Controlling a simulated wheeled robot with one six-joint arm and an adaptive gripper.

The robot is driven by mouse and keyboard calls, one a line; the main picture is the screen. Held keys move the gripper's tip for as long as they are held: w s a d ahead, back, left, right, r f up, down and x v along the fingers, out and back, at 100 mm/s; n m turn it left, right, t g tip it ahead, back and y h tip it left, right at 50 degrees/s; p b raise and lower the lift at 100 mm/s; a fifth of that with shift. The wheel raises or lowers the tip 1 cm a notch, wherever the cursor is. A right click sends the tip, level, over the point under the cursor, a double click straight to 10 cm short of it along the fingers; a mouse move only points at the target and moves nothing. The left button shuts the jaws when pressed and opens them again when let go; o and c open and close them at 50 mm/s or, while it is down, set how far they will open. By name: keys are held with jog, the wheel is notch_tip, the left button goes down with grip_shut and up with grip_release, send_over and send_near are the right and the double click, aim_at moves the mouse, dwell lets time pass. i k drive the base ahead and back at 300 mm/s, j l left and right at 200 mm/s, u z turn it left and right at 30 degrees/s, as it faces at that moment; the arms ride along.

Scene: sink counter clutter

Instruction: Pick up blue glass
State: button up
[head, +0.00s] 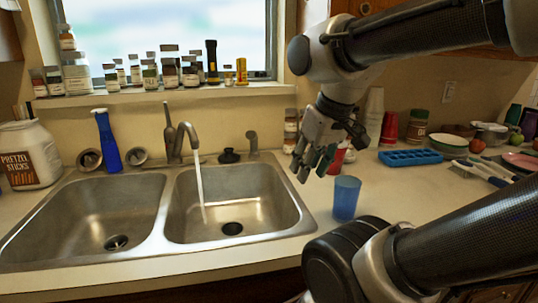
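The blue glass (346,199) is a translucent tumbler standing upright on the counter, just right of the right sink basin. My gripper (315,167) hangs above and to the left of the glass, pointing down, apart from it. Its fingers look spread with a gap between them, and nothing shows in them. The base of the glass is close to my dark lower arm link in the picture, but the glass is almost fully visible.
A double sink (240,205) with running water is at left. A red-and-white item (338,160) stands behind my gripper. A blue ice tray (410,157), red cup (389,128) and bowl (449,143) are farther right.

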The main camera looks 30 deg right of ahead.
aim_at(347, 188)
jog(key=j+z, duration=0.25)
jog(key=z, duration=0.15)
jog(key=j+z, duration=0.25)
jog(key=z, duration=0.2)
jog(key=j+z, duration=0.25)
jog(key=z, duration=0.15)
jog(key=k+j+z, duration=0.15)
jog(key=z, duration=0.3)
jog(key=k+j+z, duration=0.1)
jog(key=z, duration=0.3)
jog(key=k+j, duration=0.05)
jog(key=j, duration=0.05)
